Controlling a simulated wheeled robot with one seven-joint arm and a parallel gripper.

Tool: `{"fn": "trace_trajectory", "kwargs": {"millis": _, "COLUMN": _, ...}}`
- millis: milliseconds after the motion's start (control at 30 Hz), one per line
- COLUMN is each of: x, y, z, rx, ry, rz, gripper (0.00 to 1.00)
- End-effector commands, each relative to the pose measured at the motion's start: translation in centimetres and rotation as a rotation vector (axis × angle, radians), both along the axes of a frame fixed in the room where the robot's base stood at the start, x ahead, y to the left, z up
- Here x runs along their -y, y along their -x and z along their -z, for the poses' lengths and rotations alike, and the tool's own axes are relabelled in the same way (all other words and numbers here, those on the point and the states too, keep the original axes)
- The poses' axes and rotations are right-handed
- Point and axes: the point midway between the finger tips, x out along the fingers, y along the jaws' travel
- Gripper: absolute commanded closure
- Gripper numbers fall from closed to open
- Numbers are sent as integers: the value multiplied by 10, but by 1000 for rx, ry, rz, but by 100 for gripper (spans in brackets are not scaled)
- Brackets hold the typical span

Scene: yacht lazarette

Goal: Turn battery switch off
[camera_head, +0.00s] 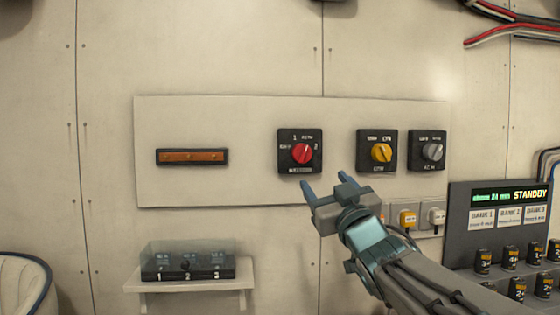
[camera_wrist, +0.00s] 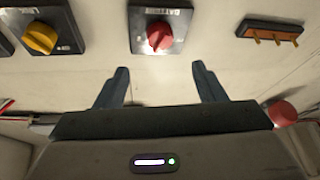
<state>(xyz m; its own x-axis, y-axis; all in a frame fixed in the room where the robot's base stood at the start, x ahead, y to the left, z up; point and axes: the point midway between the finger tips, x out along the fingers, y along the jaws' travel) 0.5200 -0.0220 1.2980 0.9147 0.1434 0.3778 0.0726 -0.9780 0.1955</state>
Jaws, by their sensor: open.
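The battery switch with a red knob (camera_head: 302,153) is on a black square plate on the wall panel. Its lettering is too small to read fully; the white mark on the knob points up and slightly right. It also shows in the wrist view as a red knob (camera_wrist: 160,36), beyond and between my fingers. My gripper (camera_head: 324,187) is open and empty, below and slightly right of the red knob in the head view, apart from it. In the wrist view the two fingers (camera_wrist: 160,86) are spread, with bare panel between them.
A yellow-knob switch (camera_head: 381,152) and a grey-knob switch (camera_head: 432,151) sit to the right on the panel. A copper-coloured bar (camera_head: 192,157) is at left. A shelf (camera_head: 190,282) with a clear-covered box is lower left. A battery charger station (camera_head: 507,230) stands lower right.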

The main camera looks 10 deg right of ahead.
Motion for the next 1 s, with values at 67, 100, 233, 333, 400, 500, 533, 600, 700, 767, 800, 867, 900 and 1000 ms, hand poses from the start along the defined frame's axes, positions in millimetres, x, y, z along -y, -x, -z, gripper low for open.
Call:
{"fn": "trace_trajectory", "kwargs": {"millis": 67, "x": -2, "y": -14, "z": -6, "rx": -2, "ry": 0, "rz": -1, "gripper": 36}}
{"fn": "trace_trajectory", "kwargs": {"millis": 100, "x": -3, "y": -21, "z": -8, "rx": -3, "ry": 0, "rz": -1, "gripper": 36}}
{"fn": "trace_trajectory", "kwargs": {"millis": 233, "x": -6, "y": -43, "z": -18, "rx": -3, "ry": -1, "rz": 0, "gripper": 36}}
{"fn": "trace_trajectory", "kwargs": {"millis": 333, "x": -9, "y": -60, "z": -25, "rx": -3, "ry": -1, "rz": 0, "gripper": 36}}
{"fn": "trace_trajectory", "kwargs": {"millis": 400, "x": -11, "y": -72, "z": -30, "rx": -3, "ry": -1, "rz": 0, "gripper": 36}}
{"fn": "trace_trajectory", "kwargs": {"millis": 500, "x": -13, "y": -86, "z": -35, "rx": -3, "ry": -1, "rz": 0, "gripper": 36}}
{"fn": "trace_trajectory", "kwargs": {"millis": 533, "x": -14, "y": -90, "z": -37, "rx": -3, "ry": -1, "rz": 0, "gripper": 36}}
{"fn": "trace_trajectory", "kwargs": {"millis": 600, "x": -15, "y": -97, "z": -40, "rx": -3, "ry": 0, "rz": 1, "gripper": 36}}
{"fn": "trace_trajectory", "kwargs": {"millis": 700, "x": -16, "y": -105, "z": -43, "rx": -2, "ry": -1, "rz": 1, "gripper": 36}}
{"fn": "trace_trajectory", "kwargs": {"millis": 767, "x": -16, "y": -107, "z": -44, "rx": -2, "ry": -1, "rz": 1, "gripper": 36}}
{"fn": "trace_trajectory", "kwargs": {"millis": 800, "x": -17, "y": -108, "z": -44, "rx": -2, "ry": -1, "rz": 1, "gripper": 36}}
{"fn": "trace_trajectory", "kwargs": {"millis": 867, "x": -17, "y": -109, "z": -44, "rx": -2, "ry": -1, "rz": 1, "gripper": 36}}
{"fn": "trace_trajectory", "kwargs": {"millis": 900, "x": -17, "y": -110, "z": -44, "rx": -2, "ry": -1, "rz": 1, "gripper": 36}}
{"fn": "trace_trajectory", "kwargs": {"millis": 1000, "x": -17, "y": -110, "z": -44, "rx": -2, "ry": 0, "rz": 1, "gripper": 36}}
